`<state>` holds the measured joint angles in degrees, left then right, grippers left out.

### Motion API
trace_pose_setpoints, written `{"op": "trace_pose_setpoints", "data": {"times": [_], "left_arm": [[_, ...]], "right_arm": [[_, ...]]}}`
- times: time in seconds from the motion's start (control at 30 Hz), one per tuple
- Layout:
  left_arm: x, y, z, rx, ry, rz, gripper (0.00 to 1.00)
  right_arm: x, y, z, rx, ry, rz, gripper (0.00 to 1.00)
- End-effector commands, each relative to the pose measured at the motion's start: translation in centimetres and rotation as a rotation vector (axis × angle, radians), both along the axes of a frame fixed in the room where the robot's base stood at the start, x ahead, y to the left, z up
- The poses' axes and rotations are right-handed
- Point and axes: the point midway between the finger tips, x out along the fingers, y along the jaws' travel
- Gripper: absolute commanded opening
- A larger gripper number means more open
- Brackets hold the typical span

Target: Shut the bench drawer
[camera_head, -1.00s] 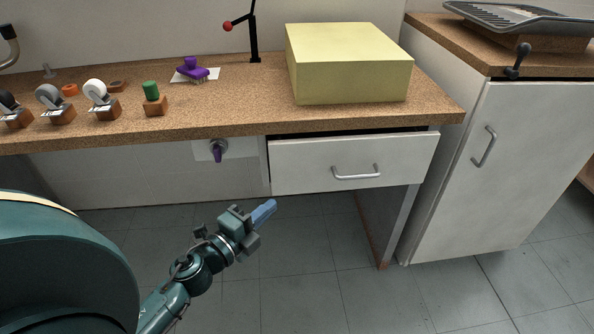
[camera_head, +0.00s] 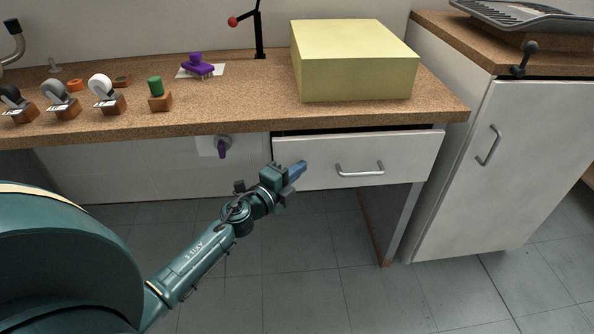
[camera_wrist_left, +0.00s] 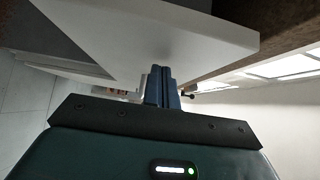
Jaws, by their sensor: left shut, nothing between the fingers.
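The bench drawer (camera_head: 400,152) has a white front with a silver bar handle (camera_head: 360,169). It sits under the right end of the bench top, and a dark gap shows above its front, so it stands somewhat open. My left gripper (camera_head: 301,167) is in front of the drawer front's left part, left of the handle. Its blue fingers are shut and empty. In the left wrist view the shut fingers (camera_wrist_left: 162,88) point toward the white drawer front (camera_wrist_left: 140,35); I cannot tell whether they touch it. My right gripper is not in view.
A white cabinet (camera_head: 480,170) stands to the right. The floor below the drawer is clear.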

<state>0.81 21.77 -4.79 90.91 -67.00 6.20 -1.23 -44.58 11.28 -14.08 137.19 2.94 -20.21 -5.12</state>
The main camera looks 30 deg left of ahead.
Motion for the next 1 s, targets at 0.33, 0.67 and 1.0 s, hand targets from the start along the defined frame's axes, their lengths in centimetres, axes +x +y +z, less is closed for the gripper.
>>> {"op": "trace_pose_setpoints", "data": {"times": [0.33,0.67,1.0], "left_arm": [[0.2,0.2,-0.1,0.001,0.000,0.001,0.00],[3.0,2.0,-0.1,0.001,0.001,-0.001,0.00],[3.0,2.0,-0.1,0.001,0.001,-0.002,0.00]], "right_arm": [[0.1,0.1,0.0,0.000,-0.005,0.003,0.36],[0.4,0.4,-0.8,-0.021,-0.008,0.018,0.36],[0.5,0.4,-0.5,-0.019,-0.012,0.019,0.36]]}}
